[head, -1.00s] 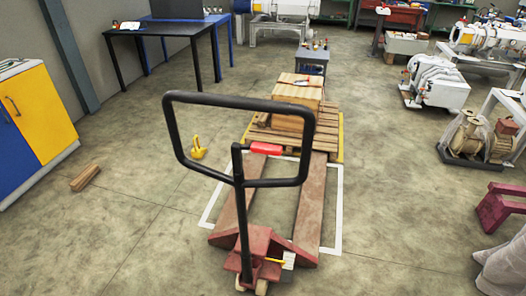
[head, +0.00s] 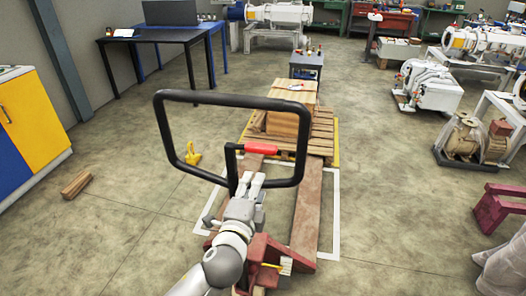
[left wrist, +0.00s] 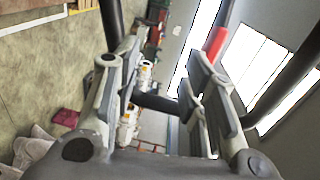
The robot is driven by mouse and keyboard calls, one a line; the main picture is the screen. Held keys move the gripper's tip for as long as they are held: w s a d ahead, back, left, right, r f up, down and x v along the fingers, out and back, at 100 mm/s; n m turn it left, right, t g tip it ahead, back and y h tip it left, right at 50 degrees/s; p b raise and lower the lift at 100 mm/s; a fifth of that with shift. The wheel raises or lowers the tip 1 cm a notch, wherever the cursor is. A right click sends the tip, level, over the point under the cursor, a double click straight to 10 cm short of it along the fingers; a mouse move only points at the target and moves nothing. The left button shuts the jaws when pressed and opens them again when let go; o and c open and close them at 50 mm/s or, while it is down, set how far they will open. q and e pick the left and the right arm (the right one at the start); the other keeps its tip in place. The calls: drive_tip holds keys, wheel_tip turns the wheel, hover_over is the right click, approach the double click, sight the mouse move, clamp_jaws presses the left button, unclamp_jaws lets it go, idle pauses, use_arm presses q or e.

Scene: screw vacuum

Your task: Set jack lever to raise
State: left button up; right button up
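The pallet jack has a black loop handle (head: 228,97) and a lever with a red grip (head: 261,149) low inside the loop. Its brown-red forks (head: 308,215) reach toward a wooden pallet. My left gripper (head: 252,182) is just below the red grip, in front of the handle's stem. In the left wrist view, my left gripper (left wrist: 158,75) has its fingers spread and holds nothing. The red grip (left wrist: 216,43) shows beyond the right finger, and a black bar (left wrist: 155,102) shows between the fingers. Whether a finger touches the lever cannot be told. My right gripper is not in view.
A wooden pallet (head: 322,140) with a wooden crate (head: 283,124) stands beyond the forks. A yellow object (head: 193,153) and a wood block (head: 77,184) lie on the floor at left. A blue-yellow cabinet (head: 35,120) stands far left. Floor on both sides is mostly open.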

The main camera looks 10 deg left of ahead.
use_arm(q)
drive_tip(key=t, duration=0.1)
approach(261, 152)
drive_tip(key=shift+m, duration=0.3)
drive_tip(key=w+p, duration=0.2)
drive_tip(key=w, duration=0.8)
drive_tip(key=shift+w+f, duration=0.15)
drive_tip(key=shift+w, duration=0.6)
clamp_jaws()
